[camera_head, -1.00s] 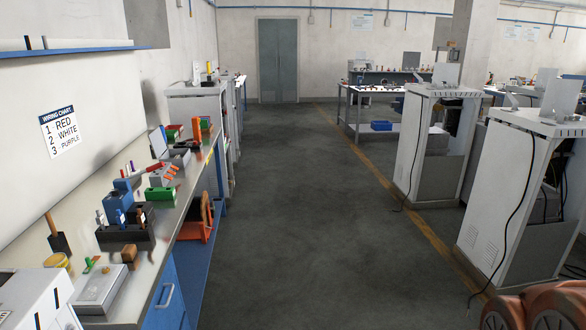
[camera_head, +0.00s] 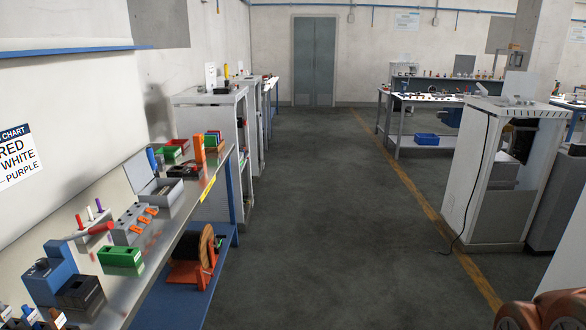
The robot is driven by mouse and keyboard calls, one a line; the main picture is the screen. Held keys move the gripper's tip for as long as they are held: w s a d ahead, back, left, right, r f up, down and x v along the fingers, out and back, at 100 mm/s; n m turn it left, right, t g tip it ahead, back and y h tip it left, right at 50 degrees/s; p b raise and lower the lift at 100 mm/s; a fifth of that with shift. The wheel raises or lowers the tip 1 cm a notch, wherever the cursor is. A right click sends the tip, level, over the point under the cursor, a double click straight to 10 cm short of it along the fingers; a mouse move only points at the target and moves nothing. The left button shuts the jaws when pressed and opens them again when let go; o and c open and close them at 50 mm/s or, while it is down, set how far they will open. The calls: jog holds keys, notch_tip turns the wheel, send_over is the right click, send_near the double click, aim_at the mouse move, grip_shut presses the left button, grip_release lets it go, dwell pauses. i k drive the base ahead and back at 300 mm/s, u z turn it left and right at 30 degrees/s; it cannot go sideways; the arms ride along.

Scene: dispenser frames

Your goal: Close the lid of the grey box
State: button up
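The grey box (camera_head: 170,194) sits on the left workbench, toward its far end. Its lid (camera_head: 139,171) stands raised at the box's left side, near the wall, so the box is open at the top. Small dark contents show inside, too small to make out. My gripper is not in view.
The workbench (camera_head: 186,229) also bears a green bin (camera_head: 121,258), a grey block with orange pieces (camera_head: 133,224), a blue device (camera_head: 48,275) and red and green bins beyond the box. An orange-framed reel (camera_head: 197,258) sits on the lower shelf. The aisle floor (camera_head: 318,220) is clear.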

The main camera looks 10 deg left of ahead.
aim_at(138, 171)
jog(key=u, duration=0.45)
jog(key=i, duration=1.55)
jog(key=u, duration=1.9)
jog(key=i, duration=1.3)
jog(key=u, duration=0.75)
